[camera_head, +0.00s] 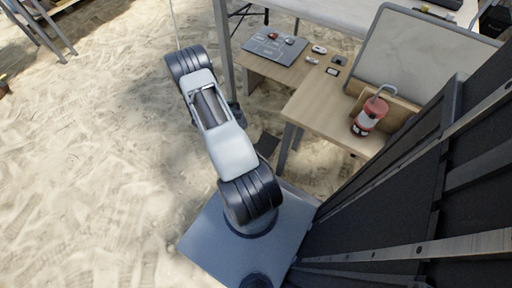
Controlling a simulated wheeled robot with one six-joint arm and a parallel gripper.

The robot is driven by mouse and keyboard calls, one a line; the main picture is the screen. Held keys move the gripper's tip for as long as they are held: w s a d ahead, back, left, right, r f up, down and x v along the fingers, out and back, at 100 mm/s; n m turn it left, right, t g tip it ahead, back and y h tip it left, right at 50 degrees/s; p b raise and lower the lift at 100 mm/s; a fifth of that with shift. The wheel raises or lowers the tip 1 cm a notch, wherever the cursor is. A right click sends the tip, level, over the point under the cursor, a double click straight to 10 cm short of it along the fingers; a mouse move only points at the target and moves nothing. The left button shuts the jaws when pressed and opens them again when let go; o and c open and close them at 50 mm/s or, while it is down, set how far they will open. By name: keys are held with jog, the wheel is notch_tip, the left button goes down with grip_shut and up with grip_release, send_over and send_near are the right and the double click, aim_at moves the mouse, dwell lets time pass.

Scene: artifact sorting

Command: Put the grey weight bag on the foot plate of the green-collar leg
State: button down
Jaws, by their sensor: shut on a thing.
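My arm crosses the middle of the head view and hides much of the ground behind it. My gripper does not show. I cannot make out the grey weight bag. A pale upright leg (223,50) stands just right of my arm. A dark greenish shape (236,112) shows at its lower end, partly behind my arm; I cannot tell whether it is a collar. A dark flat piece (268,146) lies on the sand right of my arm; I cannot tell whether it is a foot plate.
A wooden table (325,112) stands at the right with a red lantern (369,116) and a pale framed board (410,60). A grey mat (274,50) with small pieces lies on its far part. Dark panels fill the right edge. Open sand (90,150) lies left.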

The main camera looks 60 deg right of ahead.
jog(key=s+d+f+m+g+b, duration=0.2)
jog(key=s+d+f+b, duration=0.1)
jog(key=s+d+f, duration=0.7)
notch_tip(320, 180, down, 12)
jog(key=a+b, duration=0.2)
jog(key=b, duration=0.3)
jog(key=shift+w+r+b, duration=0.2)
jog(key=shift+w+b, duration=0.05)
jog(key=shift+b, duration=0.1)
jog(key=c, duration=1.5)
grip_release()
jog(key=shift+s+f, duration=0.1)
jog(key=shift+f, duration=0.15)
jog(key=o, duration=0.5)
jog(key=shift+c, duration=0.2)
jog(key=shift+r, duration=0.1)
